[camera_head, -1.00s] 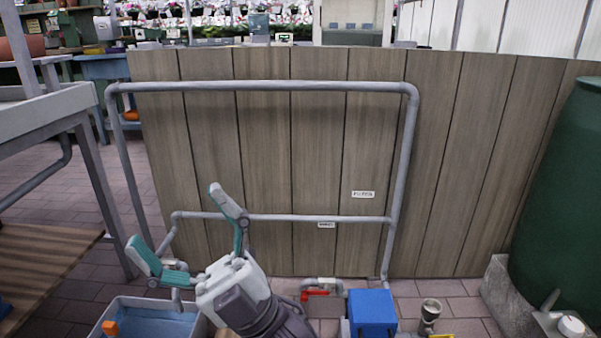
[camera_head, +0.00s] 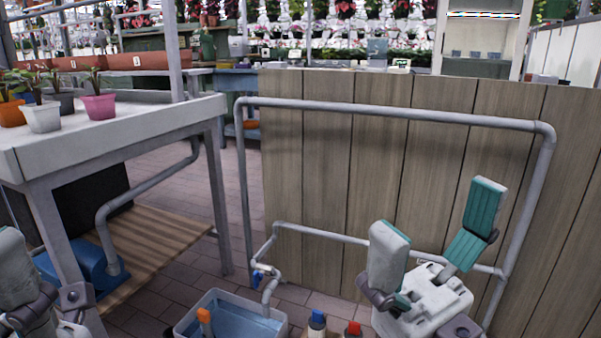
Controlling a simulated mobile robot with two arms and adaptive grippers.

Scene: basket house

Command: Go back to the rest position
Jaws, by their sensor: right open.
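My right gripper (camera_head: 437,215) is at the lower right of the head view, in front of the wooden panel wall (camera_head: 310,180). Its two teal-and-grey fingers are spread wide, with nothing between them. My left gripper (camera_head: 40,300) shows only in part at the lower left corner, in front of the bench. Its fingers are cut off by the picture edge, so I cannot tell whether it is open.
A grey pipe frame (camera_head: 400,113) stands before the panel wall. A water-filled tub (camera_head: 275,330) is on the brick floor, with a blue-capped and a red-capped item beside it. A bench (camera_head: 130,125) with potted plants stands left. Open floor shows between bench and wall.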

